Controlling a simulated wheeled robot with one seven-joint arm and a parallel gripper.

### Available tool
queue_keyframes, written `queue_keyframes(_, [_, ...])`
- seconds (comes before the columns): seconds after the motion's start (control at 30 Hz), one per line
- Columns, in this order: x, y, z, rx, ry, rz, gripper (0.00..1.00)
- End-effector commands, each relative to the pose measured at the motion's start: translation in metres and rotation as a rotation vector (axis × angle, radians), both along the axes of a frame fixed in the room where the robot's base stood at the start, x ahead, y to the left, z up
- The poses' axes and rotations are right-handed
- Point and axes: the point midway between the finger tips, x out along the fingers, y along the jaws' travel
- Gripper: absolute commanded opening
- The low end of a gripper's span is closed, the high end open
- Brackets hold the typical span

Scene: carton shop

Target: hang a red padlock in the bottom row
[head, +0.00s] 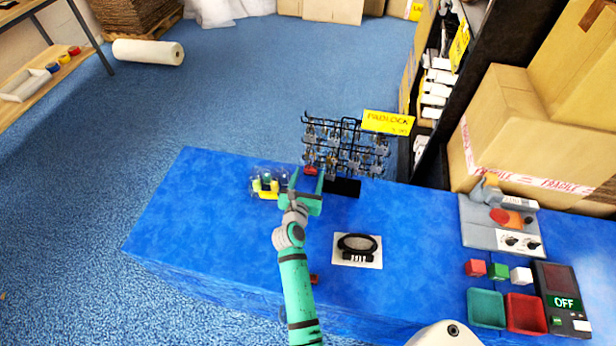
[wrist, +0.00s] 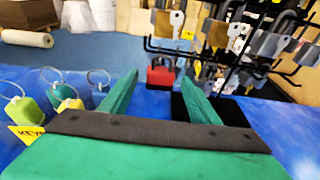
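The black wire padlock rack (head: 346,122) stands on the blue table with several grey padlocks and keys on its hooks; it also shows in the wrist view (wrist: 222,72). A red padlock (wrist: 160,76) is upright at the rack's lower left, just below a front hook; it also shows in the head view (head: 310,170). I cannot tell whether its shackle is on a hook. My gripper (head: 307,181) is open, its two green fingers pointing at the red padlock, one to each side in the wrist view (wrist: 159,82). Contact is not visible.
Key tags with wire loops (head: 266,185) stand left of my gripper. A small red item (head: 314,279) lies beside my arm. A white card with a black cable lock (head: 357,250) lies to the right. The table's left part is clear.

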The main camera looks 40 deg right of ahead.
Motion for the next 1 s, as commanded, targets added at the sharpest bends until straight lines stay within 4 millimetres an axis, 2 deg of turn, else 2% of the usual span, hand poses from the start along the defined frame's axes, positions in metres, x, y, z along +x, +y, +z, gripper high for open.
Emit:
queue_keyframes(0.27, [-0.005, 0.009, 0.001, 0.002, 0.001, 0.002, 0.56])
queue_keyframes(0.7, [-0.056, 0.063, 0.017, 0.001, 0.001, 0.000, 0.56])
queue_keyframes(1.0, [-0.071, 0.079, 0.022, 0.000, 0.001, -0.002, 0.56])
